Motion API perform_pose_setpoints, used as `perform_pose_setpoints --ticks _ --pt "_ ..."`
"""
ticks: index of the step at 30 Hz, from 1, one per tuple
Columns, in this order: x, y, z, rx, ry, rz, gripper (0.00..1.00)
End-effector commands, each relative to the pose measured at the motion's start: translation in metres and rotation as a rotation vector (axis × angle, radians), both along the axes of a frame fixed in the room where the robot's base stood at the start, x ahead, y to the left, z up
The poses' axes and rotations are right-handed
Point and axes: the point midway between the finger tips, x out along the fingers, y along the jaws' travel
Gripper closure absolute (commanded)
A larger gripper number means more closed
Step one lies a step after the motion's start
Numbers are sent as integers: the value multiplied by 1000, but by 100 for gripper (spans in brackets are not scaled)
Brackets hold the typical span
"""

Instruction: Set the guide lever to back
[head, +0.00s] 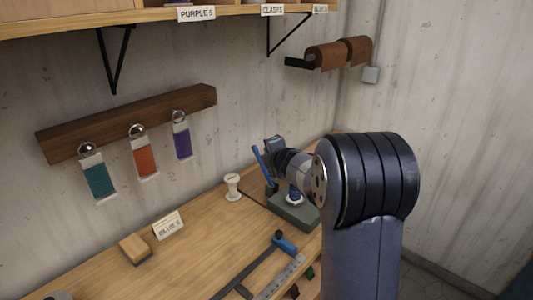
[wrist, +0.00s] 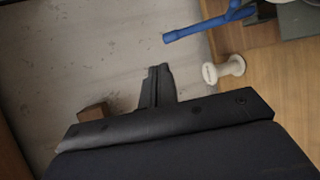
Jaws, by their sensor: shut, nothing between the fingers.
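A blue lever (head: 263,167) stands tilted at the left side of a grey block-shaped device (head: 297,212) on the bench; I take it to be the guide lever. In the wrist view the blue lever (wrist: 205,25) runs from the upper middle toward the grey device (wrist: 298,20) at the top right. My gripper (head: 272,145) is raised by the lever's upper end in the head view, partly hidden by my arm. In the wrist view my gripper (wrist: 158,72) is shut and empty, with a visible gap to the lever.
A white spool (head: 232,187) stands left of the device. A black bar with a blue handle (head: 285,243) lies by a ruler (head: 280,278) at the bench front. A wooden block (head: 135,249) and a label card (head: 168,225) sit left. Tagged hooks hang on a wall rail (head: 75,134).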

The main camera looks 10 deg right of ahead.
Motion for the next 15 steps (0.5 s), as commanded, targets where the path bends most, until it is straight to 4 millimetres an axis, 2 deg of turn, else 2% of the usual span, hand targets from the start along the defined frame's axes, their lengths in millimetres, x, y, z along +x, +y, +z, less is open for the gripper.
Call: perform_pose_setpoints --ticks 6,15 --pt "-19 -1 12 0 -1 -1 100" --pt "-23 -1 13 0 1 -1 100"
